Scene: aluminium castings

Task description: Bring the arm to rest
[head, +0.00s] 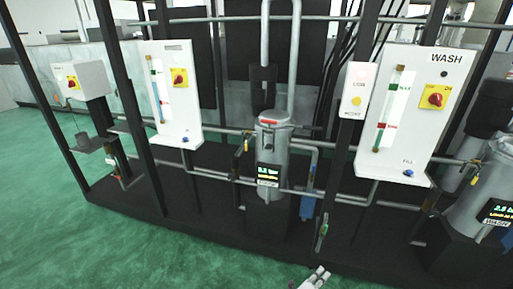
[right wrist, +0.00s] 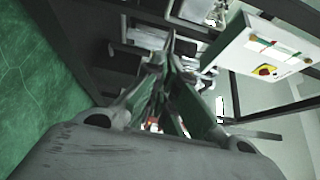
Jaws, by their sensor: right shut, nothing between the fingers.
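My right gripper (head: 316,278) shows at the bottom edge of the head view, right of the middle, with only its end in the picture. It stands in front of the dark skid base and touches nothing that I can see. In the right wrist view the right gripper (right wrist: 170,48) has its fingers brought together at the tips, with nothing held between them. My left gripper and left arm are not in view.
A black-framed skid carries a white WASH panel (head: 411,110), another white panel (head: 171,95) and a grey cylinder (head: 272,150) with a display. Pipes and valves run between them. Green floor (head: 70,225) is clear at the left front.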

